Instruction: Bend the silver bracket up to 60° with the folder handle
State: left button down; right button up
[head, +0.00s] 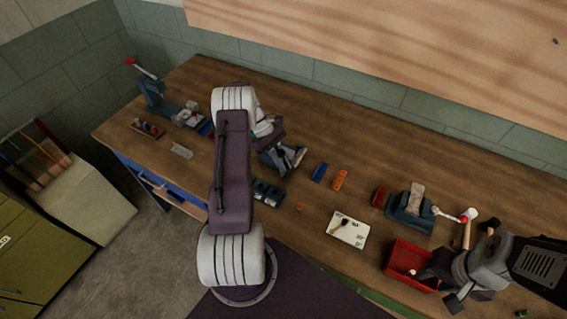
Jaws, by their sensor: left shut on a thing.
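The folder (405,216), a blue-grey bench tool, stands at the right of the bench. A pale grey plate (417,193), which looks like the silver bracket, sits on it; its bend angle cannot be read. The folder handle (448,214) is a light lever with a red end, reaching right. My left gripper (292,160) is over the middle of the bench, well left of the folder. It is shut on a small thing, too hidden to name. My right gripper (446,284) is open, beside the red bin and below the handle, apart from it.
A red bin (401,263), a white card (346,229), and blue (319,172), orange (340,180) and dark red (379,196) pieces lie between the grippers. A wooden-handled mallet (467,236) lies near the handle's end. A lever press (152,95) stands far left. The back strip is clear.

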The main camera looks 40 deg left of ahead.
pick_arm(q)
jog(key=c, duration=1.6)
grip_release()
jog(key=shift+c, duration=0.2)
jog(key=shift+o, duration=1)
jog(key=shift+s+r, duration=0.1)
jog(key=shift+s, duration=0.05)
jog(key=shift+a+r, duration=0.15)
jog(key=shift+a, duration=0.1)
jog(key=b+v, duration=0.2)
jog(key=v, duration=0.6)
jog(key=shift+r, duration=0.25)
